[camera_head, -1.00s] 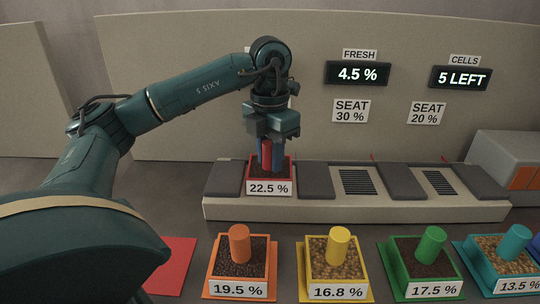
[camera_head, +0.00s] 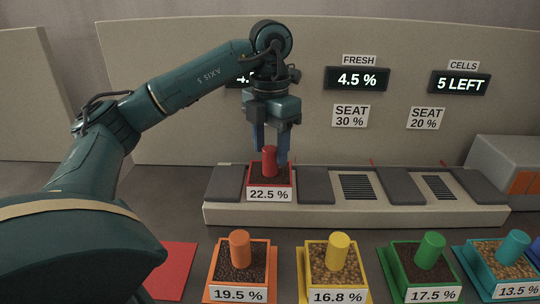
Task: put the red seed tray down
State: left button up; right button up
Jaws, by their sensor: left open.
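The red seed tray (camera_head: 257,180) sits in the left seat of the long bench unit (camera_head: 330,212). It holds dark soil, has a red upright cylinder handle (camera_head: 269,160) and a label reading 22.5 %. My left gripper (camera_head: 270,152) is open just above the tray. Its blue fingers stand apart on either side of the handle's upper part and do not appear to grip it. My right gripper is not in view.
Two vented seats (camera_head: 357,187) (camera_head: 438,187) on the bench are empty. In front stand orange (camera_head: 240,268), yellow (camera_head: 337,265), green (camera_head: 424,265) and teal (camera_head: 505,262) trays with handles. A bare red mat (camera_head: 174,270) lies at front left. A grey box (camera_head: 505,160) stands at right.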

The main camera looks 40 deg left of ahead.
pick_arm(q)
jog(key=shift+r+p, duration=0.8)
jog(key=shift+r, duration=1.15)
